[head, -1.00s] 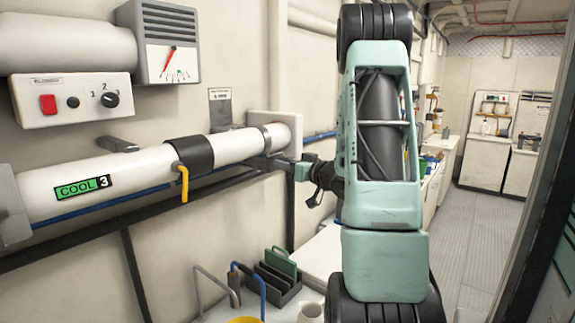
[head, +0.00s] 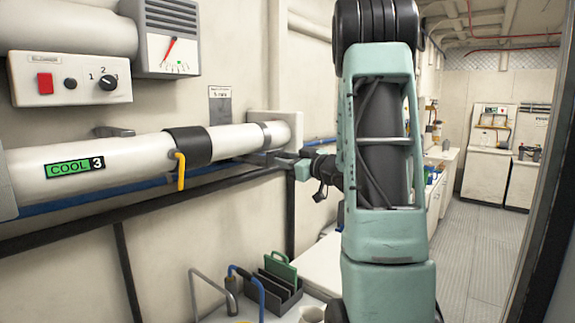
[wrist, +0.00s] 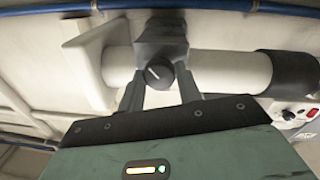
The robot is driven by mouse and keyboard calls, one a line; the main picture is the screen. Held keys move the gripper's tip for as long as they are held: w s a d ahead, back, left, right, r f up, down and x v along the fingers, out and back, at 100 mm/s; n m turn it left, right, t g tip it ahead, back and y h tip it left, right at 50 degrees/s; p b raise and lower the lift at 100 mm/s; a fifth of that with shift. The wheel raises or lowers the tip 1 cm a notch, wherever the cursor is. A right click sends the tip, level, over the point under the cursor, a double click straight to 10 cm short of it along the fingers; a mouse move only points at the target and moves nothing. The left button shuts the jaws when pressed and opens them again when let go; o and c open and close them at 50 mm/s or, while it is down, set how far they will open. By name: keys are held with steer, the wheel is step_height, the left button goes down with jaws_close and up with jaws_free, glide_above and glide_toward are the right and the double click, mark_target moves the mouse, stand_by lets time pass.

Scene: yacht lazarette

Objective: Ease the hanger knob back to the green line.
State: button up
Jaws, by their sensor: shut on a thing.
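The hanger knob (wrist: 159,72) is a small round black knob with a pale pointer mark, on a dark grey hanger block (wrist: 162,40) around the white pipe (wrist: 225,70). In the wrist view my gripper (wrist: 159,86) has one finger on each side of the knob and is shut on it. The pointer mark slants to the upper left. In the head view my gripper (head: 287,161) is at the right end of the pipe (head: 110,162), where the knob is hidden. I cannot make out a green line by the knob.
Below are a dark rack (head: 277,285) and hoses. An aisle (head: 475,245) runs open at right.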

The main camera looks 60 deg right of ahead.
steer(key=o, duration=1)
steer(key=s+a+b, duration=0.3)
steer(key=s+b, duration=0.2)
steer(key=s, duration=1.2)
steer(key=shift+a+f, duration=0.15)
steer(key=shift+f, duration=0.1)
steer(key=shift+s, duration=0.1)
